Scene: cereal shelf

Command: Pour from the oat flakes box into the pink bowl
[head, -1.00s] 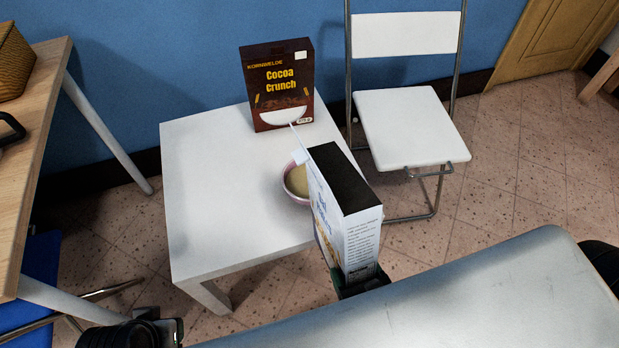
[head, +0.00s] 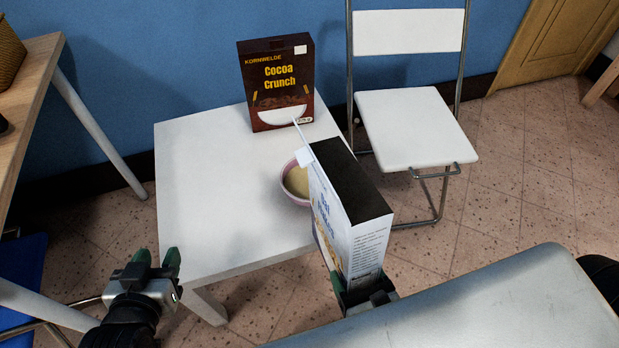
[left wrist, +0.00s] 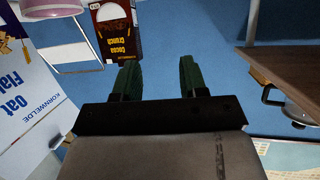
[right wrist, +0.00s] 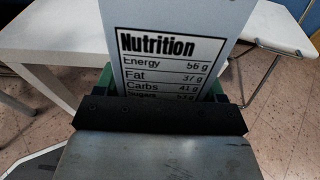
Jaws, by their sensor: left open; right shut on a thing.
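The oat flakes box (head: 372,248) is white and blue with a dark open top and a raised white flap. My right gripper (head: 362,290) is shut on its lower end, at the near side of the white table. The box also fills the middle of the right wrist view (right wrist: 172,45) and the left side of the left wrist view (left wrist: 28,110). It looks roughly upright. The pink bowl (head: 288,190) stands on the table just behind and left of the box, which partly hides it; its inside looks tan. My left gripper (head: 152,262) is open and empty, left of the table's near corner.
A brown Cocoa Crunch box (head: 277,85) stands at the back of the white table (head: 205,170). A white folding chair (head: 410,125) is right of the table. A wooden table (head: 35,75) is at the far left. The white table's left part is clear.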

